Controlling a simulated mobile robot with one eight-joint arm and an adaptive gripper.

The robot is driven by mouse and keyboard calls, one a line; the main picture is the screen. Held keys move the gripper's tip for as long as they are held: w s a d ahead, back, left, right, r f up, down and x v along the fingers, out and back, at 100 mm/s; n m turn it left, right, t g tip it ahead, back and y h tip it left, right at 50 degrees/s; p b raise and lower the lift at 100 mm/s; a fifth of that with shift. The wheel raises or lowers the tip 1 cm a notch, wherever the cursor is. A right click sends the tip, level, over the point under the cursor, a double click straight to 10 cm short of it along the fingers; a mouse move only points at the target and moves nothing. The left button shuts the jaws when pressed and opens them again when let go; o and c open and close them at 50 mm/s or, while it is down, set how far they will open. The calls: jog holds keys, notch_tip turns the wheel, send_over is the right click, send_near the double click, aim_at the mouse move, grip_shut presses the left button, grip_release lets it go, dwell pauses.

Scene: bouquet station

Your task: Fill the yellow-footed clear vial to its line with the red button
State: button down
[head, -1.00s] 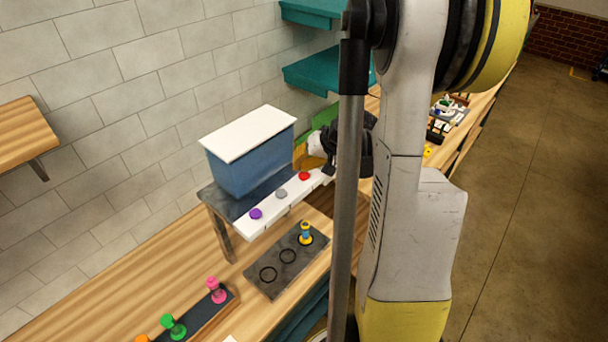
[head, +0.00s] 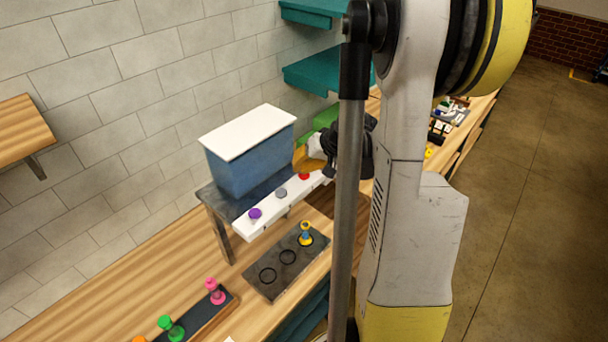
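The yellow-footed vial (head: 305,235) stands upright on the dark plate (head: 258,287), at its far right ring. It has a yellow rim and foot, with blue between them; its line and fill level are too small to read. The red button (head: 304,177) is at the right end of the white dispenser bar (head: 268,211), above and behind the vial. Grey (head: 281,193) and purple (head: 255,213) buttons are further left on the bar. My gripper (head: 325,160) is beside the red button, partly hidden behind my arm; its fingertips and any contact are unclear.
A blue tank with a white lid (head: 248,155) stands on the dark raised stand behind the bar. A rack at front left holds pink (head: 215,291) and green (head: 171,328) vials. Two rings on the plate are empty. Teal shelves (head: 318,70) hang on the wall.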

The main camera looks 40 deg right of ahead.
aim_at(300, 173)
jog(key=shift+f+b, duration=0.5)
dwell(0.3)
dwell(0.4)
jog(key=shift+r+p, duration=0.65)
jog(key=shift+r, duration=0.4)
jog(key=shift+r+p, duration=1.65)
jog(key=shift+r, duration=0.9)
